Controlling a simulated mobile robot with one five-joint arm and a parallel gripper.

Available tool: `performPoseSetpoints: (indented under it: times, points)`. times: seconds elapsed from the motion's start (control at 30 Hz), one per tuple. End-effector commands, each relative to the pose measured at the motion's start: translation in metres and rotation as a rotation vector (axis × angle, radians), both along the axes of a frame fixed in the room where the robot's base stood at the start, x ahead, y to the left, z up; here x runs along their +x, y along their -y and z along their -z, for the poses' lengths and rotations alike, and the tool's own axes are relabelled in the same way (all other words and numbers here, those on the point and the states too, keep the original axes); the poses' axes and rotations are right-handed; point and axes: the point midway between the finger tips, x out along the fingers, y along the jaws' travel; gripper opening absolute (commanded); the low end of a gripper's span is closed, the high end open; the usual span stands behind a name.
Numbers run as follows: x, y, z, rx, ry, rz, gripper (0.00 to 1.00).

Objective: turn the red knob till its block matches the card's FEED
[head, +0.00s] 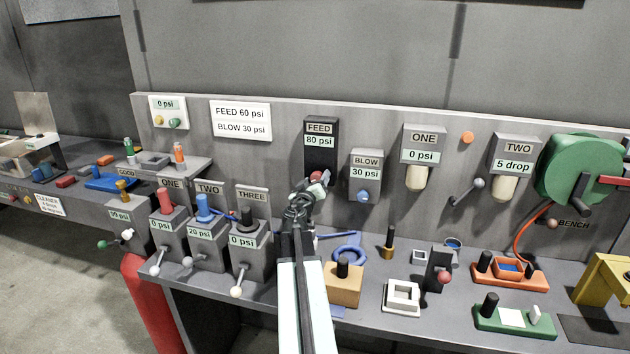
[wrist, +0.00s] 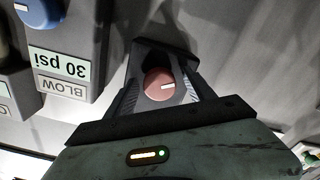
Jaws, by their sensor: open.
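The card (head: 240,121) reads FEED 60 psi and BLOW 30 psi. The black FEED block (head: 320,148) on the back panel reads 80 psi. The red knob (head: 316,176) is low on that block, partly hidden by my gripper (head: 311,186). In the wrist view the red knob (wrist: 159,85) lies between the two fingers of my open gripper, with a white mark toward its right side. Whether either finger touches the knob I cannot tell. The FEED reading is out of the wrist view.
The grey BLOW block (head: 366,172) with a blue knob (head: 362,196) stands close to the right and reads 30 psi. Block ONE (head: 423,140) is farther right. Levered boxes ONE, TWO and THREE (head: 247,240) are at the lower left. Several small parts lie on the bench below.

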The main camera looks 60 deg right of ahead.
Motion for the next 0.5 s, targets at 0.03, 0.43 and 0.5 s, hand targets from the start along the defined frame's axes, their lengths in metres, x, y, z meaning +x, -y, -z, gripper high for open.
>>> performPoseSetpoints:
  times: [0.03, 0.43, 0.5]
  points:
    - [0.0017, 0.0039, 0.0000, 0.000, 0.000, 0.000, 0.63]
    - [0.0017, 0.0026, 0.0000, 0.000, 0.000, -0.001, 0.10]
    - [0.0062, -0.0006, 0.0001, 0.000, 0.000, -0.008, 0.00]
